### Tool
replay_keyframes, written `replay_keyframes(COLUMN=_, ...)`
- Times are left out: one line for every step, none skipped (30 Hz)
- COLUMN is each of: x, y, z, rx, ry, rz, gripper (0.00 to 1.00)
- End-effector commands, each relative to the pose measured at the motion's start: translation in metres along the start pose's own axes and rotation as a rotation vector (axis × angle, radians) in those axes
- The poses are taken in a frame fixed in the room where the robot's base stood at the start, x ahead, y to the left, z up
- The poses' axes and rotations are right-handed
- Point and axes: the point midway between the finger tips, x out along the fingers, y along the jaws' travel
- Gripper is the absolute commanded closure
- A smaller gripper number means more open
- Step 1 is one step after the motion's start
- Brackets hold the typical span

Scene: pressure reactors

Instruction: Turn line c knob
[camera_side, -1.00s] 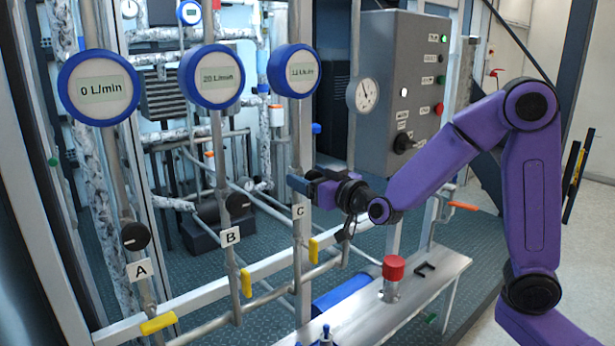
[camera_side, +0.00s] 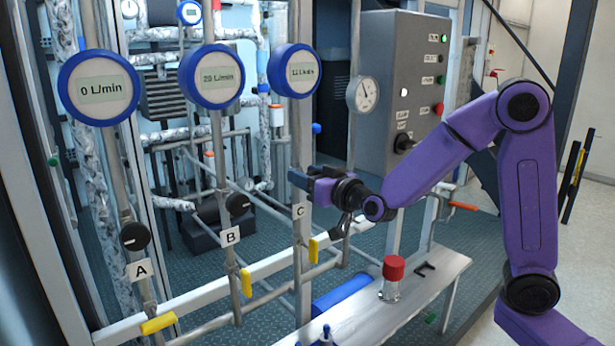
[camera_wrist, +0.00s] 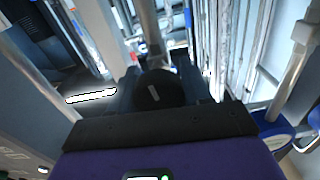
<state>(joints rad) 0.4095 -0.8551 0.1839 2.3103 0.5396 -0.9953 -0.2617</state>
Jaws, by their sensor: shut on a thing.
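The line C knob is the black round knob (camera_wrist: 155,88) with a pale pointer mark in the wrist view. It sits between the dark fingers of my gripper (camera_wrist: 160,98), which is shut on it. In the side view my gripper (camera_side: 298,180) is at the line C pipe, above the white C label (camera_side: 299,212), and hides the knob. The blue-rimmed line C gauge (camera_side: 294,70) is above it; its digits are hard to read, perhaps 12 L/min.
Black knobs for line A (camera_side: 134,236) and line B (camera_side: 238,204) stand to the left. A yellow handle (camera_side: 313,250) is below my gripper. A grey control box (camera_side: 403,90) is at the upper right. A red-capped fitting (camera_side: 393,268) stands on the bench.

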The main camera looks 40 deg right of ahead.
Motion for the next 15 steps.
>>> replay_keyframes(x=-0.0003, y=0.0002, z=0.0002, rx=0.012, ry=0.000, rz=0.000, gripper=0.82)
replay_keyframes(x=-0.0003, y=0.0002, z=0.0002, rx=0.017, ry=0.000, rz=0.000, gripper=0.82)
replay_keyframes(x=-0.0003, y=0.0001, z=0.0002, rx=0.020, ry=0.000, rz=0.000, gripper=0.82)
replay_keyframes(x=-0.0004, y=0.0001, z=0.0002, rx=0.021, ry=0.000, rz=0.000, gripper=0.82)
replay_keyframes(x=-0.0004, y=0.0001, z=0.0002, rx=0.020, ry=0.000, rz=0.000, gripper=0.82)
replay_keyframes(x=-0.0004, y=0.0001, z=0.0002, rx=0.020, ry=0.000, rz=0.000, gripper=0.82)
replay_keyframes(x=-0.0004, y=0.0001, z=0.0002, rx=0.020, ry=0.000, rz=0.000, gripper=0.82)
replay_keyframes(x=-0.0004, y=0.0001, z=0.0002, rx=0.020, ry=0.000, rz=0.000, gripper=0.82)
replay_keyframes(x=-0.0004, y=0.0001, z=0.0002, rx=0.020, ry=0.000, rz=0.000, gripper=0.82)
replay_keyframes(x=-0.0004, y=0.0001, z=0.0002, rx=0.020, ry=0.000, rz=0.000, gripper=0.49)
replay_keyframes(x=-0.0004, y=0.0001, z=0.0002, rx=0.019, ry=0.000, rz=0.000, gripper=0.39)
replay_keyframes(x=-0.0004, y=0.0001, z=0.0002, rx=0.019, ry=0.000, rz=0.000, gripper=0.28)
replay_keyframes(x=-0.0004, y=0.0001, z=0.0002, rx=0.019, ry=0.000, rz=0.000, gripper=0.28)
replay_keyframes(x=-0.0004, y=0.0001, z=0.0001, rx=0.019, ry=0.000, rz=0.000, gripper=0.28)
replay_keyframes(x=-0.0004, y=0.0001, z=0.0001, rx=0.019, ry=0.000, rz=0.000, gripper=0.28)
